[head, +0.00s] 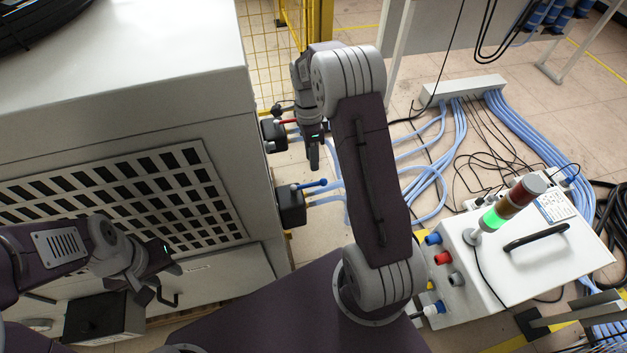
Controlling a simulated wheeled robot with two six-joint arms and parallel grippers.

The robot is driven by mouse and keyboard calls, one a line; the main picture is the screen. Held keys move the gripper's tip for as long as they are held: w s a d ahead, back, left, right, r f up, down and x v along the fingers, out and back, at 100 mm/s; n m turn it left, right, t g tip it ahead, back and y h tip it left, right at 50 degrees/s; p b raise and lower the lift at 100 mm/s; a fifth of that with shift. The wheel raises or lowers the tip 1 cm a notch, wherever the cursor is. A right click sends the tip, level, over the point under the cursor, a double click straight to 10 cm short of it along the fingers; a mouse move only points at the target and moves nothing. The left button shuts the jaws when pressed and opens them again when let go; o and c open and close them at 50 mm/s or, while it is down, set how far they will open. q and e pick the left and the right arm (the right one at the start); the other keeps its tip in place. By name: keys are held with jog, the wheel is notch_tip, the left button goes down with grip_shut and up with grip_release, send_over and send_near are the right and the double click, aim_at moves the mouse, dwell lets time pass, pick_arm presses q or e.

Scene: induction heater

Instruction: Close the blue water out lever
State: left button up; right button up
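The blue lever (312,184) sticks out to the right from a black block (291,207) on the side of the large grey cabinet. Pale blue hoses leave this block to the right. My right gripper (314,158) points down just above the blue lever in the picture, and no contact shows. Its fingers overlap from this angle, so its opening is unclear. My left gripper (158,295) is at the lower left in front of the cabinet, with its fingers apart and nothing between them.
A red lever (288,122) sits on another black block (273,135) farther back. The grey cabinet (130,110) fills the left. A white box (530,240) with a lit green signal lamp (496,217) stands at the right. Blue hoses and black cables cover the floor between.

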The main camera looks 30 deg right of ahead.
aim_at(309, 186)
jog(key=f, duration=0.2)
jog(key=s+f+b, duration=0.1)
jog(key=f, duration=0.2)
jog(key=f+b, duration=0.1)
jog(key=f, duration=0.2)
jog(key=shift+s+a+f, duration=0.15)
jog(key=shift+s+a, duration=0.05)
jog(key=shift+s, duration=0.1)
grip_shut()
dwell(0.9)
